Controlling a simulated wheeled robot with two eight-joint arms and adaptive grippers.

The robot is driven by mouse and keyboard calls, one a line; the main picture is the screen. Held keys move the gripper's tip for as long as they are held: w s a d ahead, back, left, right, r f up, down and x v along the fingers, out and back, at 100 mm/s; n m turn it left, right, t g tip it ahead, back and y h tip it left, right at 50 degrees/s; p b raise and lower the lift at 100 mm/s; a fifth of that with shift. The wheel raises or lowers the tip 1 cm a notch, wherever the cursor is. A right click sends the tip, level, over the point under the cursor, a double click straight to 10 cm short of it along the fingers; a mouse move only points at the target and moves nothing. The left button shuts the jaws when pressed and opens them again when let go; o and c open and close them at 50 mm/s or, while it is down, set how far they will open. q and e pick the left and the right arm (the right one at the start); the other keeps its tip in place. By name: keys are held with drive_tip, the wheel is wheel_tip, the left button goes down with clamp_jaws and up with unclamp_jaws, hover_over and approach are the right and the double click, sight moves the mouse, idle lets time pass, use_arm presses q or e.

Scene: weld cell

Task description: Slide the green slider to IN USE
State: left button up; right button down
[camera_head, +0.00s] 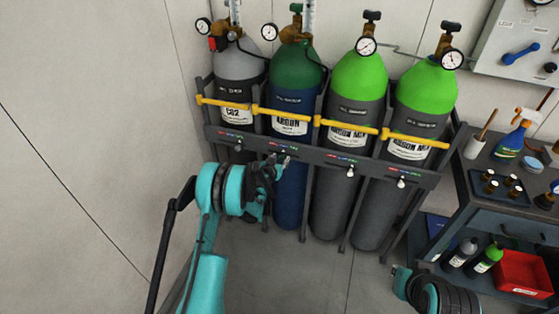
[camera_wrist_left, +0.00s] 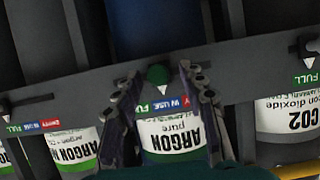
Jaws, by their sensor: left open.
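The green slider (camera_wrist_left: 157,74) is a round knob on the dark rail (camera_wrist_left: 90,87) in the left wrist view, with a white pointer under it. A strip with coloured wording, including IN USE (camera_wrist_left: 185,103), lies below it, above the ARGON label (camera_wrist_left: 172,134). The strip is partly covered, so I cannot tell the pointer's exact mark. My left gripper (camera_wrist_left: 160,88) is open, one finger on each side of the slider; contact is unclear. In the head view my left gripper (camera_head: 281,163) is at the rail before the dark green and blue cylinder (camera_head: 293,70), hiding the slider.
Grey and bright green cylinders (camera_head: 360,76) stand beside it behind yellow bars (camera_head: 345,126). A workbench (camera_head: 480,191) with a spray bottle (camera_head: 512,139) and red bin (camera_head: 523,274) stands at right. The floor in front is open.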

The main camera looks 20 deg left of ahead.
use_arm(q)
drive_tip(key=shift+d, duration=0.1)
drive_tip(key=v, duration=1.2)
drive_tip(key=s+d+r+g, duration=0.3)
drive_tip(key=s+d+r, duration=0.2)
drive_tip(key=s+r, duration=0.85)
drive_tip(key=s+d+r+g, duration=0.1)
drive_tip(key=s+g, duration=0.2)
drive_tip(key=s, duration=1.9)
drive_tip(key=shift+s+d+g, duration=0.25)
drive_tip(key=shift+s+g, duration=0.05)
drive_tip(key=shift+s, duration=0.05)
drive_tip(key=shift+r, duration=0.1)
idle(0.6)
